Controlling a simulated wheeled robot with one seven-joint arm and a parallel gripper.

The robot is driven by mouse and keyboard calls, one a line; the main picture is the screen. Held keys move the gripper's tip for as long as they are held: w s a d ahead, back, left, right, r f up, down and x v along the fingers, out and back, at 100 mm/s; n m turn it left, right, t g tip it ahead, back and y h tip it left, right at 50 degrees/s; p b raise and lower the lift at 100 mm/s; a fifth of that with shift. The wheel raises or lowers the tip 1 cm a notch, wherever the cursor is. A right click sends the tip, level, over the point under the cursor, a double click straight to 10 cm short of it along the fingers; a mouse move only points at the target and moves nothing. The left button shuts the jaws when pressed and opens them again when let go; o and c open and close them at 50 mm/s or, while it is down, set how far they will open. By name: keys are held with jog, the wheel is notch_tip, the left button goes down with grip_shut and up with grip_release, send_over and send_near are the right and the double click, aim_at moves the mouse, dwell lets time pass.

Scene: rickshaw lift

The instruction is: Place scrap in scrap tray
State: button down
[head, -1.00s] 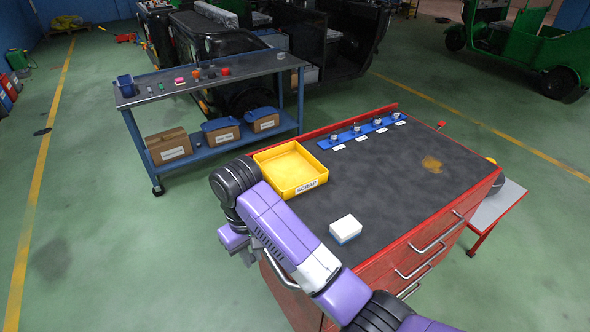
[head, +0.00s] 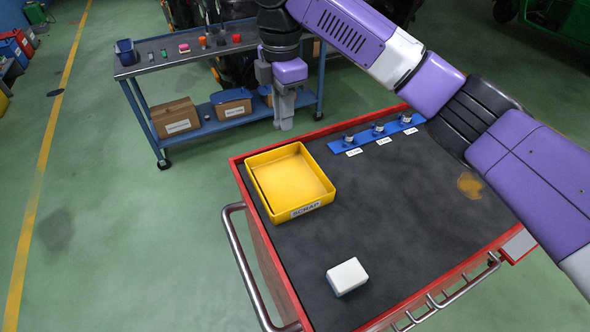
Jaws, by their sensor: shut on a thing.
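The yellow scrap tray (head: 293,180) sits at the far left corner of the red-edged workbench and carries a label reading SCRAP. Its inside looks empty. My gripper (head: 284,124) points down beyond the bench's far edge, in front of the blue shelf table, up and a little left of the tray's far rim in the picture. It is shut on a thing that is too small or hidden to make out. I cannot tell which piece of scrap it is.
A white and blue block (head: 347,276) lies on the bench's dark top (head: 400,222). A blue rack (head: 376,134) with several small parts stands at the back. The blue shelf table (head: 187,57) holds a blue cup (head: 126,52), small coloured pieces and boxes below.

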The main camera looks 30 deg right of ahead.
jog(key=b, duration=0.3)
send_over(290, 183)
notch_tip(290, 183, down, 14)
jog(key=shift+s+a+f, duration=0.1)
jog(key=shift+a+f, duration=0.05)
jog(key=shift+f, duration=0.1)
jog(key=shift+f+p, duration=0.2)
jog(key=shift+p, duration=0.15)
jog(key=shift+f, duration=2.4)
jog(key=shift+f, duration=0.15)
jog(key=c, duration=1.4)
grip_release()
jog(key=shift+o, duration=0.2)
